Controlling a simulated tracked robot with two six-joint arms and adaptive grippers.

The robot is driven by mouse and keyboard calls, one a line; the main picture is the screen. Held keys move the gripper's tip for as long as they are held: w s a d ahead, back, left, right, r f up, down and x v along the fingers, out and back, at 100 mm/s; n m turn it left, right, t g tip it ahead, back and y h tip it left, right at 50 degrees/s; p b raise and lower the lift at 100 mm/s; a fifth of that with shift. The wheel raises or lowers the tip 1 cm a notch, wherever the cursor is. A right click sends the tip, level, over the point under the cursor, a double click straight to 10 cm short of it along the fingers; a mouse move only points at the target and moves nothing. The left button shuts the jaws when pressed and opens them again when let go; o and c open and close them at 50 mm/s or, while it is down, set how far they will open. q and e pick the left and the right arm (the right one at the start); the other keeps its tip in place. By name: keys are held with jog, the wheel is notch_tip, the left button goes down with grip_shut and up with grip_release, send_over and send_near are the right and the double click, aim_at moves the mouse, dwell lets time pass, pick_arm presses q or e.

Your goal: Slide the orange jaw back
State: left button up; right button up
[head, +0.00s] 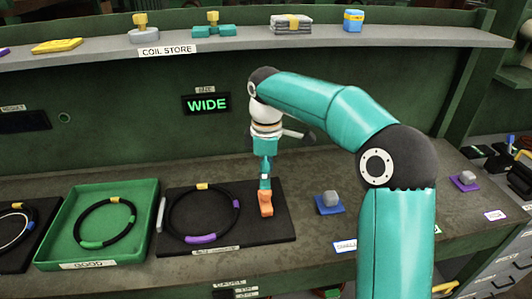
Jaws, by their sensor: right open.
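The orange jaw (265,203) stands on the right part of a black base plate (270,233) on the bench. A black ring (174,220) with yellow, purple and other coloured bands lies on the same plate, left of the jaw. A pale grey bar (161,214) is at the plate's left edge. My right gripper (265,178) points down right at the top of the orange jaw. It is open; its fingers are small here, and I cannot tell whether they touch the jaw. My left gripper is not in view.
A green tray (153,192) labelled GOOD holds another banded ring (104,202). A lit sign (207,104) reads WIDE. A blue pad (329,203) with a grey block is right of the plate. The COIL STORE shelf (240,43) runs along the back.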

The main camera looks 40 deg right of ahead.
notch_tip(320, 180, up, 7)
dwell(0.3)
jog(key=shift+f, duration=0.15)
dwell(0.3)
